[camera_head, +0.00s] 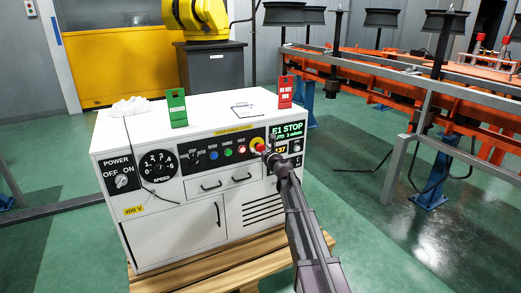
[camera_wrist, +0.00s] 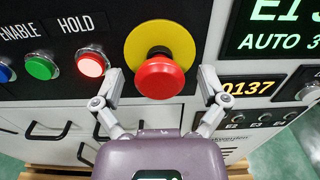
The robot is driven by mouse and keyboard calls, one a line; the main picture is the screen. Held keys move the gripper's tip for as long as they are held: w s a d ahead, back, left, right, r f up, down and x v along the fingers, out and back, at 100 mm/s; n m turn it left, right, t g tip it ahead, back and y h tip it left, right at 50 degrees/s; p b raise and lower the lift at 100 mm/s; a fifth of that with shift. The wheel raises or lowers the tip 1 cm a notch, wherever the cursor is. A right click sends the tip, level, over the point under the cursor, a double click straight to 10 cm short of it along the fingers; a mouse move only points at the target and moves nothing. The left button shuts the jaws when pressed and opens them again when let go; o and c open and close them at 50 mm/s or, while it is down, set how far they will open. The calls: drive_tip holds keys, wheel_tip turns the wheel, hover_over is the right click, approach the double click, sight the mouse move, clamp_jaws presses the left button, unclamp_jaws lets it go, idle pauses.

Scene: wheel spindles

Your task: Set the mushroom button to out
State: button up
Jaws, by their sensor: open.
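The red mushroom button (camera_wrist: 160,76) sits on a round yellow plate (camera_wrist: 160,48) on the black front panel of a white control cabinet. In the head view the button (camera_head: 260,148) shows just beyond the end of my arm, partly covered. My gripper (camera_wrist: 160,88) is open, with one finger on each side of the red cap. In the wrist view gaps show between both fingers and the cap. In the head view my gripper (camera_head: 270,156) is small at the panel. Whether the button is in or out is hard to tell.
Left of the button are a lit red HOLD button (camera_wrist: 91,64) and a green ENABLE button (camera_wrist: 42,66). A display (camera_head: 288,131) reading E1 STOP is to the right. Green (camera_head: 177,108) and red (camera_head: 285,92) tags stand on the cabinet top (camera_head: 215,117). An orange conveyor (camera_head: 400,75) is at right.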

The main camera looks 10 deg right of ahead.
clamp_jaws()
drive_tip(key=shift+s+d, duration=0.1)
drive_tip(key=shift+s, duration=0.4)
unclamp_jaws()
drive_tip(key=shift+s+d, duration=0.1)
drive_tip(key=shift+s, duration=0.05)
drive_tip(key=v, duration=1.2)
